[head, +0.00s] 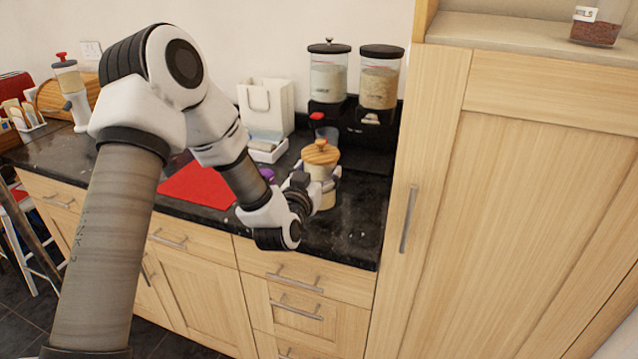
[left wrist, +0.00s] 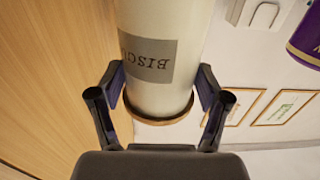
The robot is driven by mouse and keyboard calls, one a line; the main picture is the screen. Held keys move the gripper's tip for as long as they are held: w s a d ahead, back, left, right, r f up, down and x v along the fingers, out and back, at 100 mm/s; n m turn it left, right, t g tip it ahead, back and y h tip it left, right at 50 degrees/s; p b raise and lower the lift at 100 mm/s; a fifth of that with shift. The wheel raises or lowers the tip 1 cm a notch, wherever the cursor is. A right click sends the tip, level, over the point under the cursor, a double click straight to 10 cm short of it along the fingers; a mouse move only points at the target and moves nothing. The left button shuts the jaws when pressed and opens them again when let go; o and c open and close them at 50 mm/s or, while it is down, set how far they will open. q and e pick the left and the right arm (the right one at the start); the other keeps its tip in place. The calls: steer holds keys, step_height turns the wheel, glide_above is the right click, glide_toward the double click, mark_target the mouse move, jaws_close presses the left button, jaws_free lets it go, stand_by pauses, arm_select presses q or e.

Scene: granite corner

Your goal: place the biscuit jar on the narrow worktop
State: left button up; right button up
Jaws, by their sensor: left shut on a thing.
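The biscuit jar (head: 319,155) is pale with a round wooden lid and stands upright over the right end of the dark granite worktop (head: 345,235). My left gripper (head: 320,180) is shut on the jar, with a finger on each side of its body. In the left wrist view the jar (left wrist: 165,22) appears upside down, with a grey label reading "BISC" and its wooden lid rim low in the picture. The gripper (left wrist: 158,95) has its pads against both sides. I cannot tell whether the jar's base touches the granite. My right gripper is not in view.
Two clear dispensers (head: 328,80) with black lids stand on a black base behind the jar. A white bag (head: 266,105) and a red mat (head: 195,187) are to the left. A tall wooden cupboard (head: 440,150) closes off the right side. Bare granite shows in front of the jar.

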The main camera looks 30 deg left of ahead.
arm_select(q)
steer(key=shift+w+f, duration=0.25)
steer(key=shift+w, duration=0.05)
step_height(320, 180, down, 2)
steer(key=shift+s+f, duration=0.1)
steer(key=shift+f, duration=0.5)
steer(key=o, duration=1.8)
